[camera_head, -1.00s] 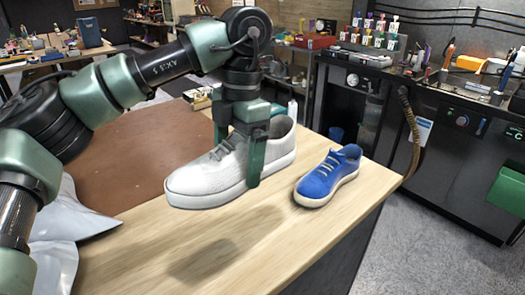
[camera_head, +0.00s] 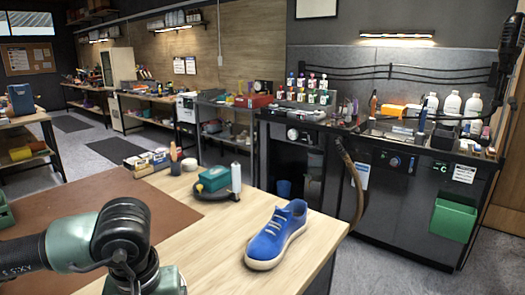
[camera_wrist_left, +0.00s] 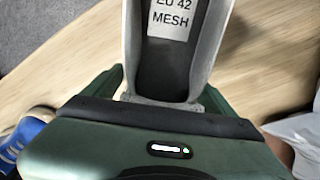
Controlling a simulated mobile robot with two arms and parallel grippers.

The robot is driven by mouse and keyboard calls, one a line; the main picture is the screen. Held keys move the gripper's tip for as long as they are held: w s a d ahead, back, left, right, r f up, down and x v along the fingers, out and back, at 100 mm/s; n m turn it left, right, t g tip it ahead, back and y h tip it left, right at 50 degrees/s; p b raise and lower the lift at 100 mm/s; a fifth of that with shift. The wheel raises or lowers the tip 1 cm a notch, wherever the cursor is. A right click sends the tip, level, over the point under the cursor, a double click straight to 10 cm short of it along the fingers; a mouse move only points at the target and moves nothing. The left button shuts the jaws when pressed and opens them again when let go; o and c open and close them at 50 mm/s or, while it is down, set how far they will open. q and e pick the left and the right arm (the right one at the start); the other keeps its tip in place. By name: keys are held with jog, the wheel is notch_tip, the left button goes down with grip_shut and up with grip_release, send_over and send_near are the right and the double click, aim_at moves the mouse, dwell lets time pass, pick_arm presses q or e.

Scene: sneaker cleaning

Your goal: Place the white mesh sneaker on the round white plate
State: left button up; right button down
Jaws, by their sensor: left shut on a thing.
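My left gripper (camera_wrist_left: 162,95) shows in the left wrist view, with green fingers on either side of the white mesh sneaker (camera_wrist_left: 165,60). It is shut on the sneaker. I look down into its opening, where a label reads "EU 42 MESH"; the toe is out of the frame. In the head view my left arm shows at the lower left, but its gripper and the held sneaker are below the frame. No round white plate can be made out. My right gripper is not in view.
A blue sneaker (camera_head: 275,235) stands near the wooden table's (camera_head: 206,240) right edge; part of it shows in the left wrist view (camera_wrist_left: 25,135). A brown mat (camera_head: 130,208) lies left.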

pick_arm(q)
jog(key=m, duration=0.1)
jog(key=s+f+m, duration=0.1)
jog(key=m, duration=0.1)
jog(key=shift+s, duration=0.25)
jog(key=shift+s+f, duration=0.1)
